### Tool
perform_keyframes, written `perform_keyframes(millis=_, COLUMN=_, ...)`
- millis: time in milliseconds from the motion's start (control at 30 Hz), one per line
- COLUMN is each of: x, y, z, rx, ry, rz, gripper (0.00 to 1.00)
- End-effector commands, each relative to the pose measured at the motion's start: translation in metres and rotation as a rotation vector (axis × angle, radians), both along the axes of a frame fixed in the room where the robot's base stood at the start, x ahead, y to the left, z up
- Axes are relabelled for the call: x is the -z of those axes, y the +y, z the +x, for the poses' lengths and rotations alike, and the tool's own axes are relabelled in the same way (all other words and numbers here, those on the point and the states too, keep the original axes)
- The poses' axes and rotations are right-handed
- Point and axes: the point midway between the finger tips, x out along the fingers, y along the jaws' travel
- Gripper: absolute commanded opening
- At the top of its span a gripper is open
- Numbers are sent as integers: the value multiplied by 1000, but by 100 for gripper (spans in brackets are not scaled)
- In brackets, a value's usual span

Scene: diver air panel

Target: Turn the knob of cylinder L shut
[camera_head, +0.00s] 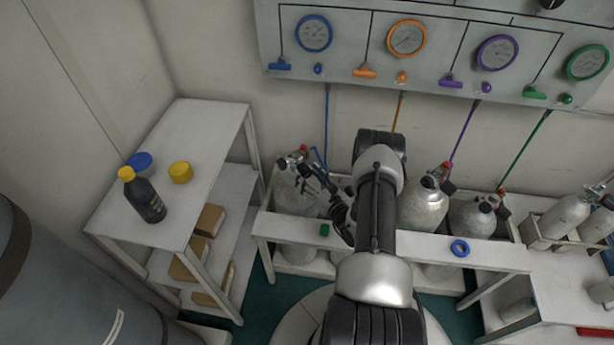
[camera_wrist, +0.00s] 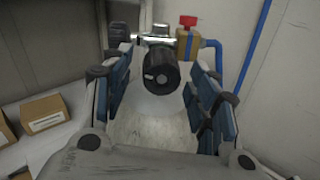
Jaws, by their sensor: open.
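A pale grey cylinder (camera_head: 290,195) with a blue hose stands leftmost in the rack; I read no letter on it. In the wrist view its body (camera_wrist: 150,125) lies below a black round knob (camera_wrist: 161,75) on a metal valve. My gripper (camera_wrist: 158,82) is open, with one finger on each side of the knob. A gap shows between the knob and each finger. In the head view my gripper (camera_head: 309,174) is at this cylinder's top, and the fingers partly hide the valve. A red cap on a brass block (camera_wrist: 188,40) sits right of the knob.
A white shelf (camera_head: 205,135) with a dark bottle (camera_head: 145,198) stands left. More cylinders (camera_head: 423,208) stand right. The gauge panel (camera_head: 350,55) hangs behind. A blue pipe (camera_wrist: 255,48) runs at right.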

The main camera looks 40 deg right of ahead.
Motion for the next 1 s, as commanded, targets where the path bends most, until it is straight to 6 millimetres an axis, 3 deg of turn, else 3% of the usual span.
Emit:
perform_keyframes(millis=433, x=-1, y=-1, z=10, rx=1, ry=-1, rz=0, gripper=53)
perform_keyframes(millis=1000, x=0, y=-1, z=10, rx=0, ry=0, rz=0, gripper=15)
